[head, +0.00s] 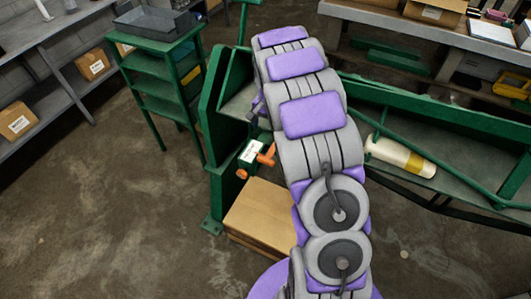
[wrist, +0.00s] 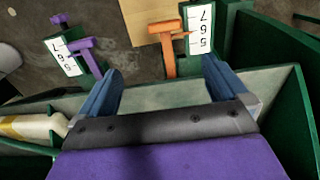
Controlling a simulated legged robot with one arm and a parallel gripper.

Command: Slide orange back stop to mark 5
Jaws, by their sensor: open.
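In the wrist view, the orange back stop (wrist: 168,42) is T-shaped, with a thin pointer reaching right to a white scale (wrist: 199,29) marked 5, 6 and 7. The pointer lies beside the scale's middle part; I cannot tell its exact mark. My gripper (wrist: 161,65) is open and empty, its blue fingers apart, with the orange stop ahead between their tips in the picture. I see no contact. In the head view the orange stop (head: 267,155) shows left of my arm, which hides the gripper.
A similar purple stop (wrist: 88,54) with its own scale (wrist: 63,57) sits to the left. Green machine walls (wrist: 285,95) flank my gripper. A wooden box (head: 258,215) stands below the orange stop. A cream cylinder (head: 400,157) lies in the green trough at right.

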